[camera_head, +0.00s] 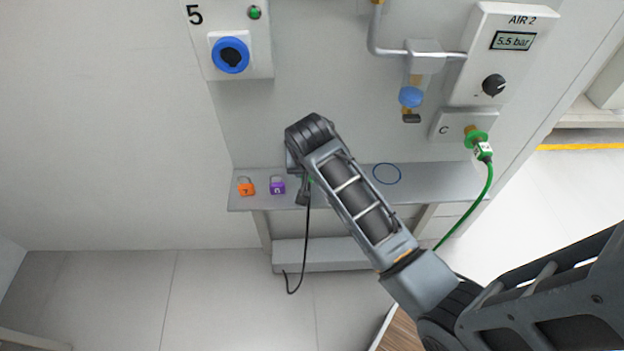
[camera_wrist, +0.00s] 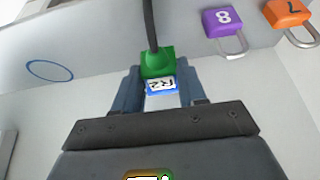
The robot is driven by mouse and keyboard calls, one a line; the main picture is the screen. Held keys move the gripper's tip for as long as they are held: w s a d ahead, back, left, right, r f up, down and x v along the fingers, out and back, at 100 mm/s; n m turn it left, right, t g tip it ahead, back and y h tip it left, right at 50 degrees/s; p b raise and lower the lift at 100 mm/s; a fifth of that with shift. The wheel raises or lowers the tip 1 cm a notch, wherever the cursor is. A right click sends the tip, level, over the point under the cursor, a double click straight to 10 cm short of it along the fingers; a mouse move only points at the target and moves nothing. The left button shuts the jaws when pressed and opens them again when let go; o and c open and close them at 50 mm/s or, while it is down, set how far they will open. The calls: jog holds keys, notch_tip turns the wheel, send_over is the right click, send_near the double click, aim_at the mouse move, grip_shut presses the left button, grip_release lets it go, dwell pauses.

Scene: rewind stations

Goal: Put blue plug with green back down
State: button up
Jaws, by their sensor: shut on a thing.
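The blue plug with a green back (camera_wrist: 157,61) is between the two fingers of my gripper (camera_wrist: 161,84) in the wrist view. Its blue part carries a white label, and a black cable (camera_wrist: 150,22) runs from its green end. In the head view the plug is mostly hidden behind my arm. Its cable (camera_head: 308,235) hangs down past the shelf (camera_head: 340,196) and curls at its lower end. My gripper (camera_head: 303,190) is at the shelf there, largely covered by my wrist. I cannot tell whether the plug touches the shelf.
An orange padlock (camera_head: 246,188) and a purple padlock (camera_head: 277,187) lie on the shelf left of my gripper. A thin blue ring (camera_head: 387,174) lies right of it. A blue socket (camera_head: 231,55) marked 5 is on the wall. A green hose (camera_head: 489,185) hangs at right.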

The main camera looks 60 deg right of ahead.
jog(key=shift+f, duration=1.85)
jog(key=shift+f, duration=0.15)
jog(key=o, duration=1.2)
jog(key=shift+c, duration=0.2)
jog(key=shift+a+r, duration=0.1)
jog(key=shift+r, duration=0.3)
jog(key=p+v, duration=0.1)
jog(key=v, duration=1)
jog(key=shift+s+r, duration=0.2)
jog(key=shift+a+f, duration=0.1)
